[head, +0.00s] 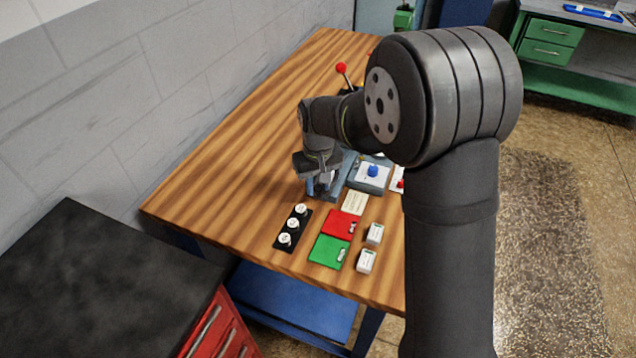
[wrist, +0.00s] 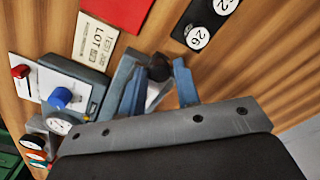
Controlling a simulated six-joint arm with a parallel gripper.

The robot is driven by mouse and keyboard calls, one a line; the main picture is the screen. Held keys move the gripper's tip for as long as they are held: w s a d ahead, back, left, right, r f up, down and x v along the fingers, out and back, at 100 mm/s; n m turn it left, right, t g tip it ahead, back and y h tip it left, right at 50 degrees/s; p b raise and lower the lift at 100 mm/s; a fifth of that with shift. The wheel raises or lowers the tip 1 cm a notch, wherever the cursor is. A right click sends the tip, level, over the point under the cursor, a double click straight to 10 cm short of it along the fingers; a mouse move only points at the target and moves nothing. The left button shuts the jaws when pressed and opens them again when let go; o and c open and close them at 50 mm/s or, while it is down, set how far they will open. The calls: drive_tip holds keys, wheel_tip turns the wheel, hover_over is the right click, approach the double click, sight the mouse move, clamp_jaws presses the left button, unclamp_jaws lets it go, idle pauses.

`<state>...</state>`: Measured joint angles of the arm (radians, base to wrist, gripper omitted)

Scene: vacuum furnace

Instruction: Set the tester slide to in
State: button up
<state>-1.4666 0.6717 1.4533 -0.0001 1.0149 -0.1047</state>
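A grey-blue fixture (wrist: 118,82), which I take to be the tester, stands on the wooden bench and also shows under my gripper in the head view (head: 327,186). A dark knob (wrist: 159,67) with a pale metal part below it shows beside the fixture; it may be the slide's handle. My gripper (wrist: 159,88) is open, its two blue fingers on either side of the knob, with small gaps visible. In the head view my gripper (head: 320,187) is low over the fixture, and my wrist hides the knob. I cannot tell the slide's position.
Close by is a grey box with a blue knob (head: 373,171), and a red knob (wrist: 20,71) on a white plate. A lot card (head: 354,203), red pad (head: 339,225), green pad (head: 328,251) and black strip with round numbered tags (head: 292,229) lie nearer. The bench's left is clear.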

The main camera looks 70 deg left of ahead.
clamp_jaws()
drive_tip(key=shift+w+a, duration=1.2)
drive_tip(key=shift+a, duration=0.05)
unclamp_jaws()
wheel_tip(320, 180, up, 17)
drive_tip(key=shift+r, duration=0.2)
